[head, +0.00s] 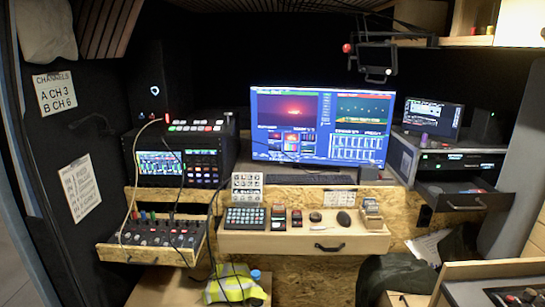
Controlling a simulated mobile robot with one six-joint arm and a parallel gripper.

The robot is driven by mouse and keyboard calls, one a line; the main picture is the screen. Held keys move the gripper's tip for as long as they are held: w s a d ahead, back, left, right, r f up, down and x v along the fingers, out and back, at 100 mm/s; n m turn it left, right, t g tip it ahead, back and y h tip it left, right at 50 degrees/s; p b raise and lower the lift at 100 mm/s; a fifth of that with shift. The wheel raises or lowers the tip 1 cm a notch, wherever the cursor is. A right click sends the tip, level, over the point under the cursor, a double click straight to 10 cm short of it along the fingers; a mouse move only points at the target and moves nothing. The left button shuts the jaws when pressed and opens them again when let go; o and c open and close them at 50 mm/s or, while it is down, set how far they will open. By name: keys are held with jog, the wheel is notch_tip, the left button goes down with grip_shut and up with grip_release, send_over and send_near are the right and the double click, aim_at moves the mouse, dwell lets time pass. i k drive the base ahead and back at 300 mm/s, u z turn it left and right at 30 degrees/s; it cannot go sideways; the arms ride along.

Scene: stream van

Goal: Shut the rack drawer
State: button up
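The rack drawer (465,203) is a dark drawer in the rack (403,158) at the right of the desk in the head view. It stands pulled out toward me, below lit rack units, with a pale bar handle (466,206) on its front. Its inside is dark, and a small reddish item seems to lie in it. How far it is out is hard to judge. My gripper is not in view.
A wooden drawer (300,243) with keypads and a mouse stands out beneath the big monitor (321,127). A mixer tray (150,250) juts out at left. A dark bag (397,278) and a bench (495,270) lie below the rack drawer.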

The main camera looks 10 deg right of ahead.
aim_at(451, 182)
jog(key=i, duration=1.15)
jog(key=u, duration=1.15)
